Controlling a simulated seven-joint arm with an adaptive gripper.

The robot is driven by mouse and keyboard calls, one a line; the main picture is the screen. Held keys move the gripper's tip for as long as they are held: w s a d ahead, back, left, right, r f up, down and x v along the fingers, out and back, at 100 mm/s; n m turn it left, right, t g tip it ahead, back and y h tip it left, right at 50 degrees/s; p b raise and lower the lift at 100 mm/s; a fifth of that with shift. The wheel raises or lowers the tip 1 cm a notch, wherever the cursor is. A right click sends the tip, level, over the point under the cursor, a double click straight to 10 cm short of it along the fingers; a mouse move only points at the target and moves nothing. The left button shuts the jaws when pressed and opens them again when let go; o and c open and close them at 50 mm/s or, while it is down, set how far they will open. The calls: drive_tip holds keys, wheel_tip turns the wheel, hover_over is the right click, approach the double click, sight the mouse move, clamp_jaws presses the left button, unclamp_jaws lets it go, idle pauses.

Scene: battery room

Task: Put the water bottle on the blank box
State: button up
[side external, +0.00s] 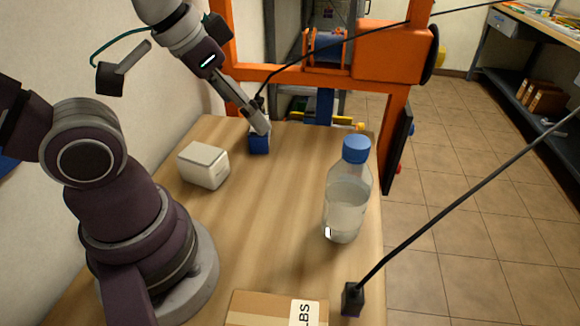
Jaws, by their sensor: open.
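The water bottle (347,200), clear with a blue cap and partly filled, stands upright near the table's right edge. A plain off-white box (203,167) sits on the left side of the table and shows no clear print. A cardboard box (262,310) with a white label lies at the front edge of the picture, partly cut off. My gripper (262,126) is at the far end of the table, open, pointing down beside or over a small blue object (259,143). I cannot tell whether it touches that object. It is well apart from the bottle.
The wooden table (265,220) is clear in the middle. An orange frame machine (385,55) stands behind the far edge. A black block with a slanting rod (353,298) is at the front right. A shelf bench (530,70) stands far right.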

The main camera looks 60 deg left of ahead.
sight(358, 141)
drive_tip(key=shift+c, duration=0.9)
drive_tip(key=d+f+m+g+h, duration=0.45)
drive_tip(key=f+m+h, duration=0.25)
drive_tip(key=f+m, duration=0.3)
drive_tip(key=w+d+r+t+h, duration=0.1)
drive_tip(key=w+t+h, duration=0.1)
drive_tip(key=w+t, duration=0.2)
drive_tip(key=w+d+r+t+h, duration=0.1)
drive_tip(key=w+r+t+h, duration=0.1)
drive_tip(key=w+t, duration=0.2)
drive_tip(key=w+d+r+n+t+h, duration=0.1)
drive_tip(key=w+t+h, duration=0.2)
drive_tip(key=t, duration=0.2)
drive_tip(key=shift+w+d+r, duration=0.25)
drive_tip(key=shift+w+d, duration=0.15)
clamp_jaws()
